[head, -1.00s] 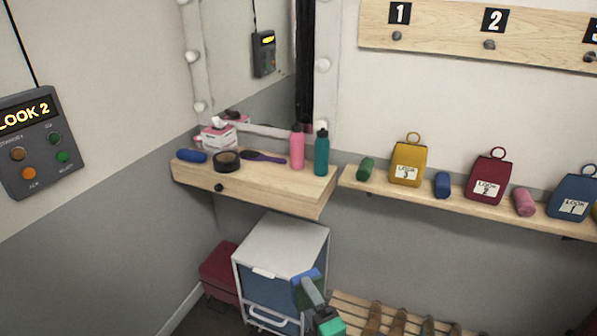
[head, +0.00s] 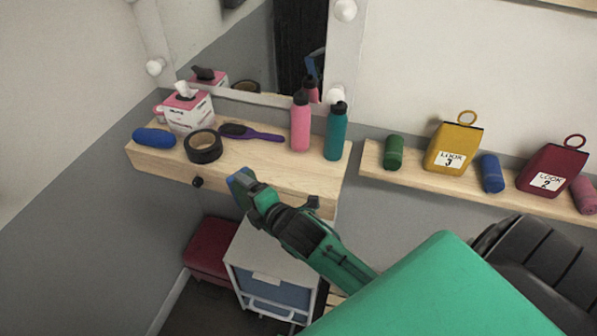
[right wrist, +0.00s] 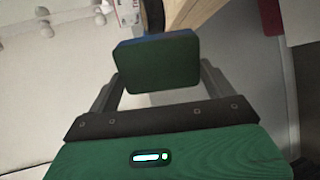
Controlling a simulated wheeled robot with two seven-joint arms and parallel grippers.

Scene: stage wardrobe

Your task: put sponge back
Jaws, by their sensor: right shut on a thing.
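My right gripper (head: 250,192) is shut on a sponge (head: 235,184), which shows as a small blue patch at the fingertips in the head view. In the right wrist view the sponge (right wrist: 158,63) is a dark green block with a blue edge, between the two fingers. The sponge appears in front of the front edge of the wooden vanity shelf (head: 226,166); whether it touches the shelf I cannot tell. My left gripper is not in view.
The shelf holds a blue roll (head: 153,138), a black ring-shaped roll (head: 203,146), a purple brush (head: 252,133), a tissue box (head: 188,108), a pink bottle (head: 300,124) and a teal bottle (head: 336,133). A white drawer unit (head: 243,248) and red box (head: 212,250) stand below.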

